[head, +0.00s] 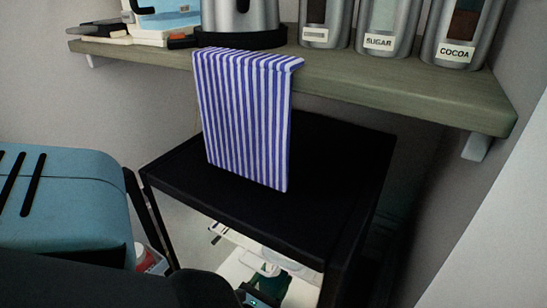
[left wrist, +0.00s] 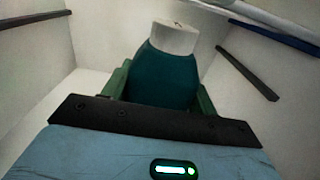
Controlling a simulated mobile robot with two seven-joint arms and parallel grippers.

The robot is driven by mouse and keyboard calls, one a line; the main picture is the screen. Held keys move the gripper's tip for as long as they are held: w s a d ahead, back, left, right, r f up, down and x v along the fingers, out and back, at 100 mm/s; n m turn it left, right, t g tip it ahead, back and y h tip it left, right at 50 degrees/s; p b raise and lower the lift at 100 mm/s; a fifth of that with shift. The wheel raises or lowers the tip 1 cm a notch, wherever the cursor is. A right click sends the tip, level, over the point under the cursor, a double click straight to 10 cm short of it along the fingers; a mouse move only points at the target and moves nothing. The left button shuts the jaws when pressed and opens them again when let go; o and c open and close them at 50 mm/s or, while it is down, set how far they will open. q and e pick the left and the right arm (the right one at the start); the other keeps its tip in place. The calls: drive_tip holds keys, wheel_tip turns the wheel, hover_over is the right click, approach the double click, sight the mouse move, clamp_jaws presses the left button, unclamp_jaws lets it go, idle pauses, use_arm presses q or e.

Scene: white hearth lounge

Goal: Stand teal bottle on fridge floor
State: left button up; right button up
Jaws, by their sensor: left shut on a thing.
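The teal bottle (left wrist: 163,75) with a white cap (left wrist: 176,38) sits between the green fingers of my left gripper (left wrist: 158,84) in the left wrist view. The gripper is shut on it. In the head view, my left gripper (head: 263,290) is low inside the open black fridge (head: 330,165), with part of the dark teal bottle (head: 279,283) showing. The fridge's pale interior is lit. I cannot tell whether the bottle's base touches the fridge floor, as its lower part is hidden. My right gripper is not in view.
A striped blue and white towel (head: 245,120) hangs from the wooden shelf (head: 420,92) above the fridge. A kettle (head: 240,18) and several canisters (head: 378,27) stand on the shelf. Dark bars (left wrist: 248,74) run along the fridge's inner walls. A red and white item (head: 146,258) shows beside the fridge opening.

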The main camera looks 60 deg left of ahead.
use_arm(q)
drive_tip(key=shift+f, duration=0.25)
wheel_tip(320, 180, down, 2)
drive_tip(key=shift+b, duration=1)
drive_tip(key=shift+f+b, duration=0.4)
drive_tip(key=shift+f, duration=0.1)
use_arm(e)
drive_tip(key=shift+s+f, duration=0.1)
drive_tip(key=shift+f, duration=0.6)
use_arm(q)
drive_tip(key=shift+f, duration=0.1)
drive_tip(key=o, duration=1.4)
drive_tip(key=shift+f, duration=0.1)
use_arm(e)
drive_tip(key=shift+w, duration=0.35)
